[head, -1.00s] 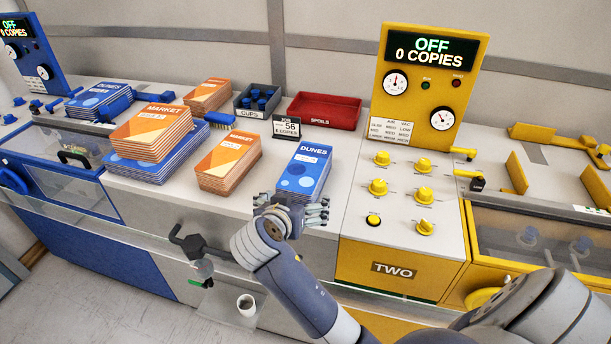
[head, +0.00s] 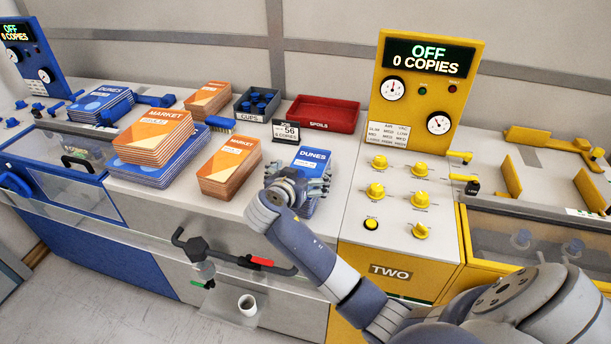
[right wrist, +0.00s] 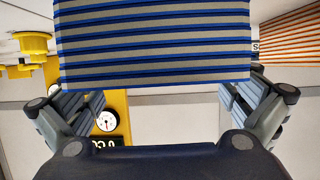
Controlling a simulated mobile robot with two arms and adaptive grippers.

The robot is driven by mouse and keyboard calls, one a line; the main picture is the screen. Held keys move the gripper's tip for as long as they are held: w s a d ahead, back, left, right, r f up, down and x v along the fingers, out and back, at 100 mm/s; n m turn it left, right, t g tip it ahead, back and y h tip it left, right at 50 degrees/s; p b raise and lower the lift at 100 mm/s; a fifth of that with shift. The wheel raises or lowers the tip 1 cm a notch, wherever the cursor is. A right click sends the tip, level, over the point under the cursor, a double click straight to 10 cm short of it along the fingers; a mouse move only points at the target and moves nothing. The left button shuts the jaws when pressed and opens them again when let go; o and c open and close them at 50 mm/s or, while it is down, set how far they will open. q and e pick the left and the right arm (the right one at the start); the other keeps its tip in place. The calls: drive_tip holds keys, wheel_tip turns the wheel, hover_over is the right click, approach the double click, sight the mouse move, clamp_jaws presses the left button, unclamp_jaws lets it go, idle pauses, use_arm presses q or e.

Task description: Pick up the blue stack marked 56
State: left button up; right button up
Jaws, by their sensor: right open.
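The blue DUNES stack (head: 312,157) stands on the counter just in front of the small black sign marked 56 (head: 286,131). My right gripper (head: 312,186) is at the near end of this stack and covers its lower part in the head view. My left gripper is not in view.
An orange MARKET stack (head: 230,165) stands close to the left. Another orange stack (head: 152,138) lies on blue copies further left. A red SPOILS tray (head: 322,116) and a cups bin (head: 256,104) are behind. The yellow machine (head: 400,215) is to the right.

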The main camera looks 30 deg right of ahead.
drive_tip(key=shift+x, duration=0.8)
drive_tip(key=shift+s+a, duration=0.1)
drive_tip(key=c, duration=1.5)
drive_tip(key=shift+r, duration=0.1)
drive_tip(key=c, duration=0.3)
drive_tip(key=shift+r, duration=0.15)
